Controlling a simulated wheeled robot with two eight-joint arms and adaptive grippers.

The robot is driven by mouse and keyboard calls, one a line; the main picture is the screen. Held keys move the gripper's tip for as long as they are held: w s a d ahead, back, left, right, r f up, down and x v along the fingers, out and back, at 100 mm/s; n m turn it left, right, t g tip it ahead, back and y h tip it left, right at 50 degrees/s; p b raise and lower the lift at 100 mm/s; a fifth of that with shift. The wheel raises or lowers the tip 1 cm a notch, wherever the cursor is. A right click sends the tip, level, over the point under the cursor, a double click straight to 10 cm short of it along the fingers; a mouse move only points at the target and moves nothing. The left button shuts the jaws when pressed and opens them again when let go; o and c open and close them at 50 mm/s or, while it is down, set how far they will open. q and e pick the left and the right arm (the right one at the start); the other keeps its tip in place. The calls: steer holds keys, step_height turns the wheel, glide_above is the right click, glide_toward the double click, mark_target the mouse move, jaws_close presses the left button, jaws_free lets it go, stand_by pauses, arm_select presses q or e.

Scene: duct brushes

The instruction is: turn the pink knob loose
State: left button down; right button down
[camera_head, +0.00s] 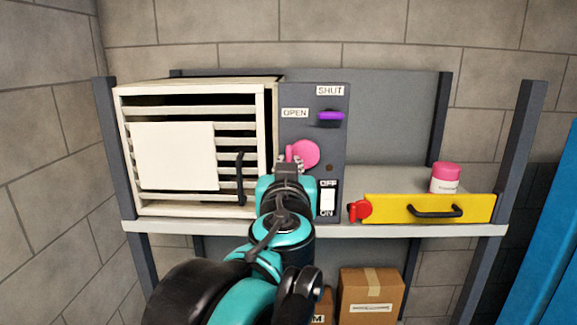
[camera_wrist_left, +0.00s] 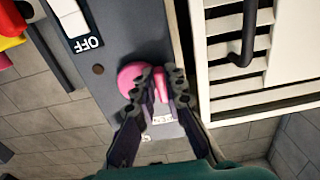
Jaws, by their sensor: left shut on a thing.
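The pink knob (camera_head: 306,153) is on the dark grey panel (camera_head: 338,150), below the OPEN label. My left gripper (camera_head: 288,162) reaches up to it from below in the head view and covers part of it. In the left wrist view the round pink knob (camera_wrist_left: 133,80) shows between and beside the fingers of my left gripper (camera_wrist_left: 160,78). The fingers are shut on its raised pink grip (camera_wrist_left: 160,84). My right gripper is not in view.
A slatted cream cabinet (camera_head: 190,208) with a black handle stands left of the panel. A purple lever (camera_head: 331,116) and a white OFF/ON switch (camera_head: 328,199) are on the panel. A yellow drawer front (camera_head: 385,208) with a red knob (camera_head: 360,210) and a pink-lidded jar (camera_head: 445,178) are at right.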

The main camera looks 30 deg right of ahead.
arm_select(q)
steer(key=c, duration=1.6)
jaws_free()
steer(key=shift+w, duration=0.1)
steer(key=v, duration=1.2)
steer(key=shift+d, duration=0.1)
steer(key=shift+f, duration=0.1)
